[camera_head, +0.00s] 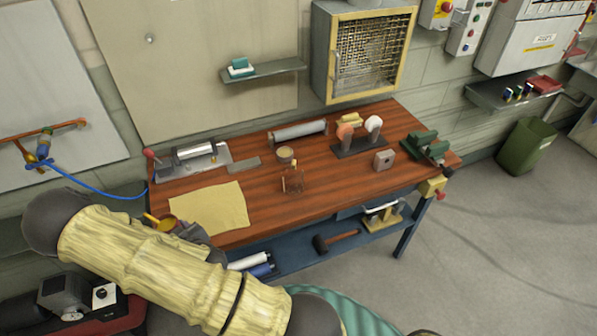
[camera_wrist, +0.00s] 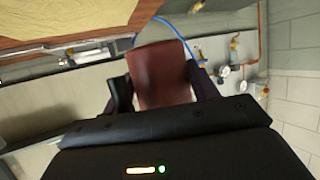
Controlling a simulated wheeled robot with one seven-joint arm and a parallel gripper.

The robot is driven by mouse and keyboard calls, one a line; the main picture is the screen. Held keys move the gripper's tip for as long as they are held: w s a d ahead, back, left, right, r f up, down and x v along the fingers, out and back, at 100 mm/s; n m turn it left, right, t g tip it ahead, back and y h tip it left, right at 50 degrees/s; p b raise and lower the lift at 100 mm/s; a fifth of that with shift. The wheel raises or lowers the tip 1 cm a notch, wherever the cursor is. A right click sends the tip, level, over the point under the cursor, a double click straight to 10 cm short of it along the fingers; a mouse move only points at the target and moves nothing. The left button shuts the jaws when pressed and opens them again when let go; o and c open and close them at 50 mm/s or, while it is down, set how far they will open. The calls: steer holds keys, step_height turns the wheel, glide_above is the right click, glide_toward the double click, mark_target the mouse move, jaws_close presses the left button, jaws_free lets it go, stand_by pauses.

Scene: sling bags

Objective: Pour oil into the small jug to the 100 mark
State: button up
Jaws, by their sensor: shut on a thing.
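A small clear glass jug (camera_head: 292,184) stands upright on the wooden bench, right of the cloth. Its marks and any contents are too small to read. My gripper (camera_head: 178,228) is at the bench's front left corner, left of the jug and well apart from it. It is shut on a vessel, likely the oil container (camera_head: 166,222), which shows as a yellow-brown round thing with a yellow stub. In the wrist view the held thing (camera_wrist: 160,75) is a reddish-brown body between my dark fingers. Its opening and contents are hidden there.
A tan cloth (camera_head: 210,208) lies on the bench (camera_head: 265,228). A tan cup (camera_head: 285,153) stands just behind the jug. A grey roll (camera_head: 300,131), a two-headed grinder (camera_head: 358,140) and a green vise (camera_head: 428,146) stand farther back and right. Bare wood surrounds the jug's front.

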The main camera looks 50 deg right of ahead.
stand_by(0.3)
steer(key=shift+w+d+f+b, duration=0.1)
steer(key=shift+d+b, duration=0.1)
steer(key=shift+b, duration=0.1)
steer(key=s+d+m+g+h+b, duration=0.2)
steer(key=d+m+h+b, duration=0.45)
steer(key=d+b, duration=1.3)
steer(key=s+d+f+m+g+h+b, duration=0.1)
steer(key=s+d+f+m+h+b, duration=0.1)
steer(key=s+d+b, duration=0.4)
steer(key=s+d+f+m+g+h+b, duration=0.2)
steer(key=s+d+f+b, duration=0.3)
steer(key=s+b, duration=0.5)
steer(key=shift+s+d+g+b, duration=0.3)
steer(key=shift+s+d, duration=0.6)
steer(key=shift+d, duration=0.35)
steer(key=shift+w+r+p, duration=0.1)
steer(key=shift+w+p, duration=0.05)
steer(key=shift+p, duration=0.35)
